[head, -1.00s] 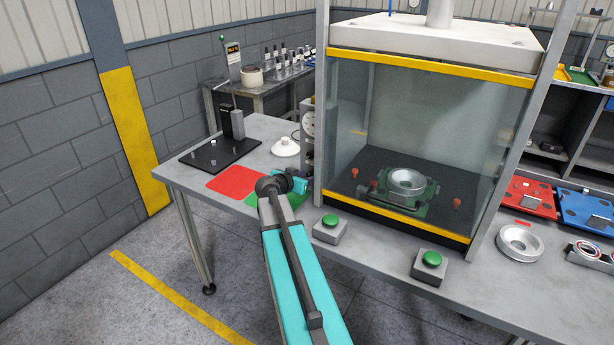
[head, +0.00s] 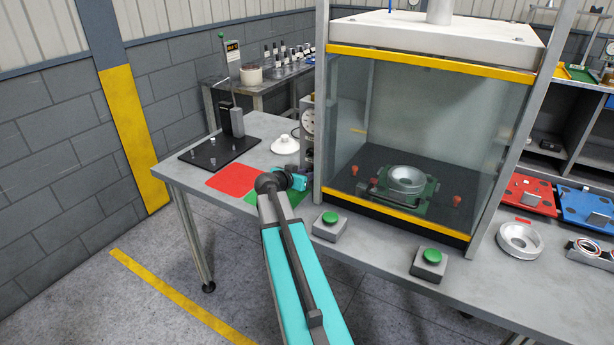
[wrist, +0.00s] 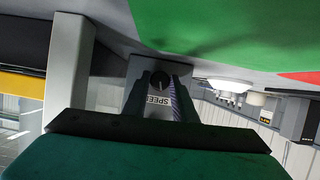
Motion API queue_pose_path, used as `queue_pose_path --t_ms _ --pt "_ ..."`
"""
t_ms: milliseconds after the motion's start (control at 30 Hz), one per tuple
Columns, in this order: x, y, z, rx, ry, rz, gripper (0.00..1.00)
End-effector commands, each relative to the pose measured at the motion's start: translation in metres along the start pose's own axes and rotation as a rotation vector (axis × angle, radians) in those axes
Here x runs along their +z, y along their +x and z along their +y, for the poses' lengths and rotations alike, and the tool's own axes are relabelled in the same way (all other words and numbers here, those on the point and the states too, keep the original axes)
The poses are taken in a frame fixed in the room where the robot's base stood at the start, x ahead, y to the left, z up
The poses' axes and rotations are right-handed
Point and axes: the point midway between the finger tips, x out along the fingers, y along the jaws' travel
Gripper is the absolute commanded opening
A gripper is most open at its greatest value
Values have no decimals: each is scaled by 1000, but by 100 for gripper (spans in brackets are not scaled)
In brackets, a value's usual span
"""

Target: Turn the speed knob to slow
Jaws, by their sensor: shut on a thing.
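The speed knob (wrist: 160,77) is a small dark round knob on a grey box face (wrist: 137,69) lettered SPEED, seen in the wrist view. My gripper (wrist: 160,86) has its two dark fingers on either side of the knob and is shut on it. The knob's pointer setting is too small and dark to read. In the head view my gripper (head: 301,178) is at the left post of the press, above the green mat; my wrist and the post hide the knob there.
The glass-fronted press (head: 425,130) stands right of my gripper. Two green push buttons (head: 330,218) (head: 432,257) sit on the table's front edge. A red mat (head: 232,180), a green mat (head: 264,195) and a white round part (head: 285,145) lie on the left.

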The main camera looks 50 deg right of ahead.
Motion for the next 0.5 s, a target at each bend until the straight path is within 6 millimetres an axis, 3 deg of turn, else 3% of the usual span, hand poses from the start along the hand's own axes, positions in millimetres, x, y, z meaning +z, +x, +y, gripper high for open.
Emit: queue_pose_path --t_ms 500 --pt "4 3 -3 122 -288 0 2"
